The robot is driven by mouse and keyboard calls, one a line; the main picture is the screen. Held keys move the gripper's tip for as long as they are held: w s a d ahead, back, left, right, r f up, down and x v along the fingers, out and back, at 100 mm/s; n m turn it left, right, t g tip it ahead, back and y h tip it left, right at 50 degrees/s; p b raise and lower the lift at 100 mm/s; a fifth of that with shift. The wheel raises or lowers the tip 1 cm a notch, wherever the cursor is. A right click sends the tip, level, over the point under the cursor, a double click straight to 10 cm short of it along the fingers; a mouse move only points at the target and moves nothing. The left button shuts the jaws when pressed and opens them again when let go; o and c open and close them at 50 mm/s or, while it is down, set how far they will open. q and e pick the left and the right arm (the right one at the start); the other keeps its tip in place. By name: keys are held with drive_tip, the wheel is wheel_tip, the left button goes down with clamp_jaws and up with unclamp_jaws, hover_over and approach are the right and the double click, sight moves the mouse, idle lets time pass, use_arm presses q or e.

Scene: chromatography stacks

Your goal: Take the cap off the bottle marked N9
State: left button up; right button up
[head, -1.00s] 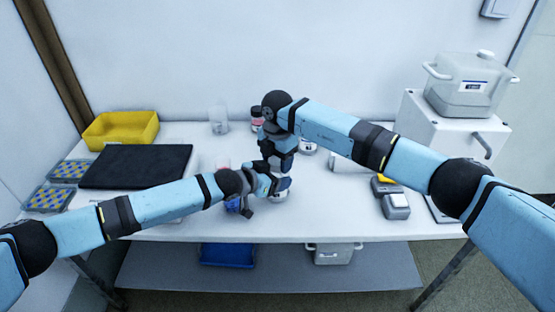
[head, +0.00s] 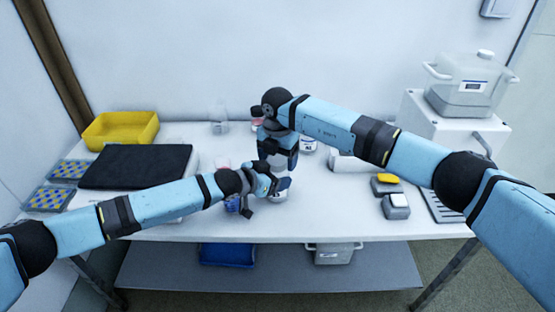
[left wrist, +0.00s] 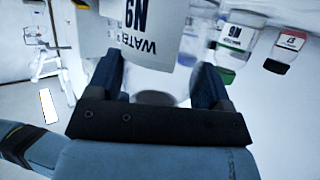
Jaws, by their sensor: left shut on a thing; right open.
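The bottle marked N9 (left wrist: 130,35) shows its white label, reading N9 WATER, upside down in the left wrist view. My left gripper (left wrist: 157,82) is shut on this bottle, with one dark finger on each side. In the head view, my left gripper (head: 277,187) is low over the front middle of the table, and a pale part of the bottle (head: 279,197) shows by its fingers. My right gripper (head: 278,158) is open and points down just above the left one. The bottle's cap cannot be made out; the grippers hide the top.
Other labelled bottles stand close by: one with a green band (left wrist: 235,40) and one with a red band (left wrist: 285,45). A yellow bin (head: 120,128) and a black-topped slab (head: 137,166) are at left. Small devices (head: 396,206) and a white box are at right. The front table edge is clear.

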wheel_tip(320, 180, up, 4)
drive_tip(key=shift+a+f, duration=0.1)
drive_tip(key=shift+f, duration=0.05)
drive_tip(key=c, duration=0.3)
wheel_tip(320, 180, up, 2)
drive_tip(key=m, duration=0.4)
drive_tip(key=shift+r+m, duration=0.2)
drive_tip(key=shift+m, duration=0.1)
drive_tip(key=m, duration=0.1)
drive_tip(key=r+m, duration=0.1)
drive_tip(key=m, duration=0.1)
drive_tip(key=shift+s+f, duration=0.1)
drive_tip(key=shift+f, duration=0.05)
wheel_tip(320, 180, down, 8)
drive_tip(key=shift+r, duration=0.25)
drive_tip(key=shift+c, duration=0.5)
